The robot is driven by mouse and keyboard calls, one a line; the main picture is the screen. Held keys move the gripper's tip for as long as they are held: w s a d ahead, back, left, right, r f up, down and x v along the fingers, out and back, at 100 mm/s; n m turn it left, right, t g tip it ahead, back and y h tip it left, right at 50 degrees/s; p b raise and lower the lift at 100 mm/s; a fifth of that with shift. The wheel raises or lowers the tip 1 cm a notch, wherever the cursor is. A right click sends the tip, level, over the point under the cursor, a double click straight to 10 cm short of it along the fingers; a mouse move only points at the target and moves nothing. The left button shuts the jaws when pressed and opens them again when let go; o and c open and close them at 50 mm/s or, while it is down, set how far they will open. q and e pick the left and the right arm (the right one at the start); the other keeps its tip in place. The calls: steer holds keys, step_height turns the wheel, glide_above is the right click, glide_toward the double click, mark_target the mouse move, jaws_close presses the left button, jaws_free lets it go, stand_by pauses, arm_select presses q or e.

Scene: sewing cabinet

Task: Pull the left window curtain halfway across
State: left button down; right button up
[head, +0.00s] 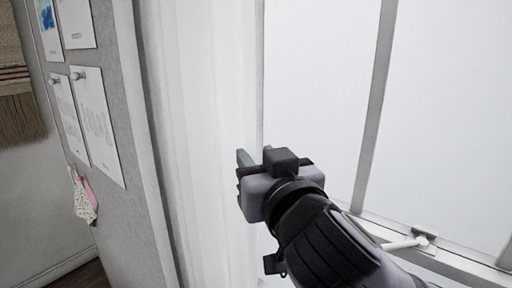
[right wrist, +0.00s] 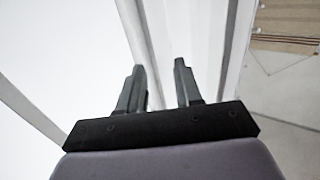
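The left window curtain (head: 205,110) is white and sheer. It hangs in folds down the left side of the window in the head view. My right gripper (head: 244,160) is at the curtain's right edge, its fingers pointing toward the cloth. In the right wrist view the two fingers (right wrist: 159,85) stand apart with a clear gap. The pale curtain (right wrist: 205,45) shows behind and between them. I cannot tell whether the fingers touch the cloth. My left gripper is not in view.
The bright window (head: 320,85) has a grey upright bar (head: 375,100) and a white handle (head: 405,243) on its lower frame. A grey wall panel (head: 120,210) with pinned papers (head: 97,120) stands left of the curtain. A woven hanging (head: 15,100) is at the far left.

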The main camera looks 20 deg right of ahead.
steer(key=shift+w, duration=0.6)
jaws_close()
